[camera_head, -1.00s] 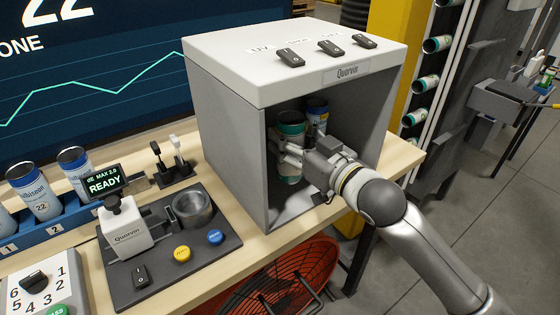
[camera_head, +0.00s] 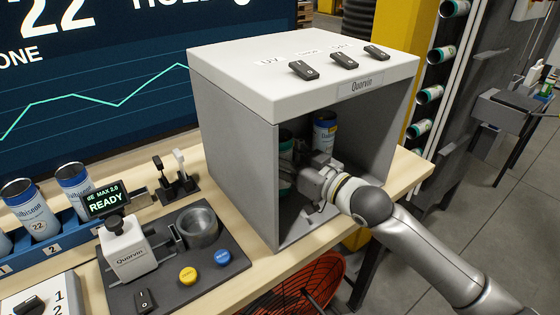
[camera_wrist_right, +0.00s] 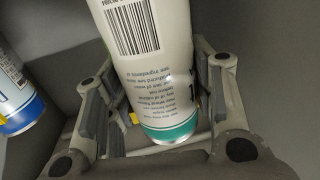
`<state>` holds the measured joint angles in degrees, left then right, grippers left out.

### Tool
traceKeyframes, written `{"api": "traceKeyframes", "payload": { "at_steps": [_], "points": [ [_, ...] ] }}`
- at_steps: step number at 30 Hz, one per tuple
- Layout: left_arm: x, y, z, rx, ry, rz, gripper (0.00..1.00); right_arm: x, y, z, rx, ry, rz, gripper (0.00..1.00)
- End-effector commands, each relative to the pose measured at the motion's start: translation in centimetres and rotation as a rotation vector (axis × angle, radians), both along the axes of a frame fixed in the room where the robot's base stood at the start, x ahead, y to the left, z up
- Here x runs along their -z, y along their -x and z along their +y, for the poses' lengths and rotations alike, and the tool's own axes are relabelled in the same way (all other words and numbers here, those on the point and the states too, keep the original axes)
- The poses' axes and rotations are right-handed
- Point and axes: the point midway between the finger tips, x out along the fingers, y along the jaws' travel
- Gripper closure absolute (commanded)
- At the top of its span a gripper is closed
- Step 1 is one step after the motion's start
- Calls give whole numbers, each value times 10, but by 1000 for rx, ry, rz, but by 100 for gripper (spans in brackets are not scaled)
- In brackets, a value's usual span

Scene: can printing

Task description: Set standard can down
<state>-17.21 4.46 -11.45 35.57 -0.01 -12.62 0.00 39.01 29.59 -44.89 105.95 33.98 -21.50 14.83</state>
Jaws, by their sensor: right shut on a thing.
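A white can with green ends (camera_head: 286,176) is inside the grey open-fronted Quorvin box (camera_head: 240,160), near its left wall, which hides part of it. My right gripper (camera_head: 300,170) reaches in through the open front and is shut on this can. In the right wrist view, the white can with a barcode and green end (camera_wrist_right: 160,80) is between the two fingers. I cannot tell whether its base touches the box floor. My left gripper is not in view.
A blue-topped can (camera_head: 324,132) stands in the box to the right of the held one; it also shows in the right wrist view (camera_wrist_right: 15,100). Switches (camera_head: 344,60) sit on the box top. A press station (camera_head: 175,250) and blue can rack (camera_head: 60,232) are at left.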

Motion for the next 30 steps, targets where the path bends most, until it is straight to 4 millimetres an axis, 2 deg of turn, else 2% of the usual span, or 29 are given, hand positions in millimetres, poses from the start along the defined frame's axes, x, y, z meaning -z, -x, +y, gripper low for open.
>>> {"api": "traceKeyframes", "payload": {
  "at_steps": [1, 4, 14, 15, 20, 30],
  "points": [
    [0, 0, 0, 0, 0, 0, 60, 10, 0, 0, 1, 1, 5, 60],
    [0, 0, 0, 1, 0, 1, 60, 20, 0, 0, 1, 1, 2, 60],
    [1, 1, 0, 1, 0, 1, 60, 24, 0, 0, 0, 1, 1, 60],
    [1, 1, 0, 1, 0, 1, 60, 24, 0, 0, 0, 1, 1, 49],
    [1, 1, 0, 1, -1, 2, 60, 23, 0, 0, 0, 1, 1, 29],
    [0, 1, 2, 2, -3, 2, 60, 21, 0, 0, 0, 0, 0, 29]
  ]
}}
